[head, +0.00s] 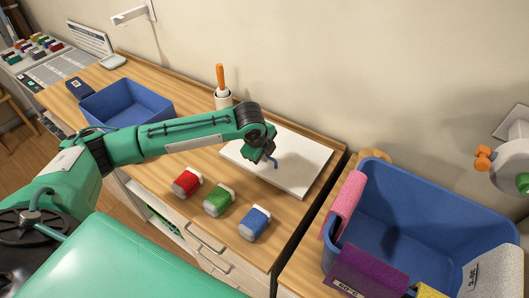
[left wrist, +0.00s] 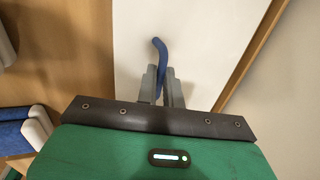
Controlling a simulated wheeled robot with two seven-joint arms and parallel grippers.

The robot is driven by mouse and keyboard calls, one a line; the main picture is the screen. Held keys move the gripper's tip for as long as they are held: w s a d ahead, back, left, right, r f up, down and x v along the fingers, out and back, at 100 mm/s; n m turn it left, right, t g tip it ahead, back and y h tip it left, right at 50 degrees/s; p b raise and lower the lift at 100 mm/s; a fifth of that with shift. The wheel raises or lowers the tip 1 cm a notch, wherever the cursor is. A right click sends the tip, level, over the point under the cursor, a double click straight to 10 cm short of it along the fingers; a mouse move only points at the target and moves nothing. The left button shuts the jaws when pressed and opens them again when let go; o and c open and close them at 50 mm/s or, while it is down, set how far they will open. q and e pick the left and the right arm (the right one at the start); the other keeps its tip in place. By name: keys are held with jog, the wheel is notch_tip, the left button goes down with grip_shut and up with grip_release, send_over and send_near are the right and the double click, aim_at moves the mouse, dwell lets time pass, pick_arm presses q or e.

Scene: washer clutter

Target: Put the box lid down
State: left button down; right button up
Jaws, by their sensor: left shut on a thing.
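The box lid (head: 303,160) is a flat white panel with a blue hooked handle (head: 274,163), at the right end of the wooden counter. It looks level and lies on or just over the wood; I cannot tell if it touches. My left gripper (head: 267,157) is over the lid and shut on the handle. In the left wrist view the gripper fingers (left wrist: 161,85) pinch the blue handle (left wrist: 159,50), with the white lid (left wrist: 205,45) filling the middle behind it. My right gripper is in neither view.
Red (head: 187,182), green (head: 219,199) and blue (head: 255,222) white-capped containers stand in front of the lid. A blue bin (head: 425,205) with packages is at right, an empty-looking blue bin (head: 127,104) at left. A cup with an orange-handled tool (head: 222,99) stands behind.

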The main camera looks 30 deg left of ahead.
pick_arm(q)
jog(key=c, duration=1.5)
grip_release()
jog(key=shift+c, duration=0.2)
jog(key=b+v, duration=0.1)
jog(key=v, duration=1.1)
